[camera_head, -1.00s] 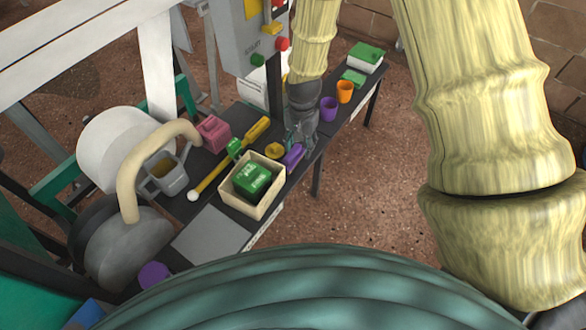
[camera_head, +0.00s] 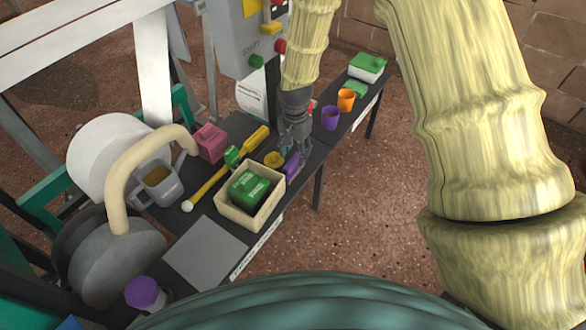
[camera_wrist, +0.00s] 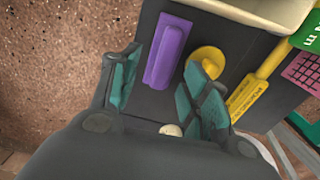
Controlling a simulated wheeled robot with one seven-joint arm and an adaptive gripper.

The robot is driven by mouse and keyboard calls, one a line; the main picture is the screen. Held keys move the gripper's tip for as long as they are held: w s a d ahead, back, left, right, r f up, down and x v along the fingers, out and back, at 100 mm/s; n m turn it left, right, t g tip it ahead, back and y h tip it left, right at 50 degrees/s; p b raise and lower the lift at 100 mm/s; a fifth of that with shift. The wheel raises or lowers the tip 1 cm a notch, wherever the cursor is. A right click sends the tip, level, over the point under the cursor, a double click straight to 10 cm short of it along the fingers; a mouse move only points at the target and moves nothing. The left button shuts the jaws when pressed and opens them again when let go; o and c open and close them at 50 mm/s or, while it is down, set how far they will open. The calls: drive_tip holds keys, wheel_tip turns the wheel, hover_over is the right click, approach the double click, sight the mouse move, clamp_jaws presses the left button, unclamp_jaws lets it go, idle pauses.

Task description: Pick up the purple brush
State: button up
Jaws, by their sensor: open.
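The purple brush (camera_wrist: 167,50) lies on the dark table top (camera_wrist: 220,60), near the table's edge. In the wrist view it is a long purple block ahead of and between the fingers of my gripper (camera_wrist: 160,88). The gripper is open and nothing is held. In the head view the gripper (camera_head: 296,150) points down over the table, and the brush (camera_head: 291,165) shows just below it, partly hidden by the fingers. I cannot tell how far above the table the fingertips are.
A round yellow thing (camera_wrist: 207,63) lies close to the brush, near one finger. A cream box (camera_head: 222,207) with a green package stands beside it. A long yellow tool (camera_head: 215,182) lies behind. Purple (camera_head: 330,118) and orange (camera_head: 346,100) cups stand further right.

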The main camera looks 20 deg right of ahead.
sight(292, 160)
drive_tip(key=f, duration=0.1)
drive_tip(key=f+b, duration=0.1)
drive_tip(key=f, duration=0.3)
drive_tip(key=shift+w+a, duration=0.15)
drive_tip(key=shift+a, duration=0.15)
clamp_jaws()
